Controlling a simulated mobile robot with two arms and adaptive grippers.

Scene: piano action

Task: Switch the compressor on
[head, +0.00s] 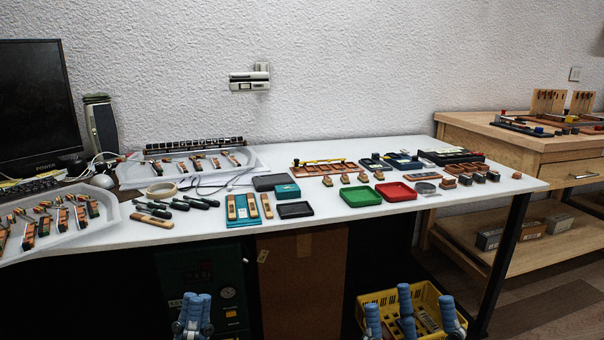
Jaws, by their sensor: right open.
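The compressor (203,271) looks to be the dark green unit under the table at the lower left, standing in shadow. Its front has a dark panel at the top, a round gauge (228,293) and a small orange switch or label (231,314) below it. My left gripper (194,303) is at the bottom edge, in front of the unit's lower part and left of the orange piece. Its blue fingers are bunched together with nothing seen between them. My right gripper (405,305) is open and empty, its fingers spread before the yellow crate (437,289).
The white table (330,226) above carries trays (374,192), tools and piano parts. A brown board or box (301,285) stands right of the compressor. A dark table leg (507,255) and a wooden bench (500,142) are at the right.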

